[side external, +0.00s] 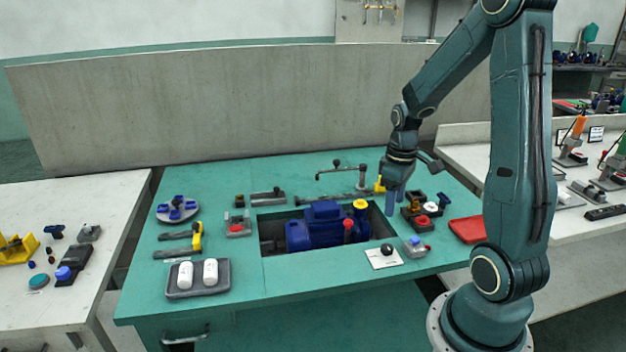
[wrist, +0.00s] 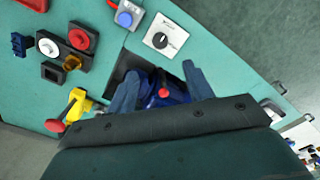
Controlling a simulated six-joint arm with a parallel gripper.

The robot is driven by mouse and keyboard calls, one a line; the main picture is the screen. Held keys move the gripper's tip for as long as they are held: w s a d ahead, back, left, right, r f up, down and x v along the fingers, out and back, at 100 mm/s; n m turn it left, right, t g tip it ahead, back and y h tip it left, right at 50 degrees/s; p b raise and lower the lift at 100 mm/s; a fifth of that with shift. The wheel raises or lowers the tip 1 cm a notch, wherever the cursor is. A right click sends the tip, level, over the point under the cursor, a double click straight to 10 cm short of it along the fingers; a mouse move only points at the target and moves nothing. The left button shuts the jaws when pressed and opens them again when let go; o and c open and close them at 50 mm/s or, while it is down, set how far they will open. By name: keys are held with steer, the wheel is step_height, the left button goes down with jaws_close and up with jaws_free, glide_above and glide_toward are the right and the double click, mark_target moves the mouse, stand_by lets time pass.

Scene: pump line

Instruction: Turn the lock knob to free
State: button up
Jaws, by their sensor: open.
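The lock knob appears to be the black round knob (side external: 387,249) on a white plate at the front right of the green bench. In the wrist view the knob (wrist: 160,40) sits on its plate with dark markings, beyond the fingertips. I cannot read its setting. My gripper (side external: 395,202) hangs above the right end of the pump recess, up and behind the knob. In the wrist view my gripper (wrist: 160,84) is open, its blue fingers apart with nothing held. The knob is clear of both fingers.
A blue-button box (side external: 415,243) stands right of the knob. Red and white buttons (side external: 424,221) and a red tray (side external: 467,229) lie further right. The bench's front edge is near.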

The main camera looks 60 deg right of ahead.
mark_target(388, 247)
steer(key=shift+f, duration=0.1)
steer(key=shift+f, duration=6.75)
steer(key=c, duration=1)
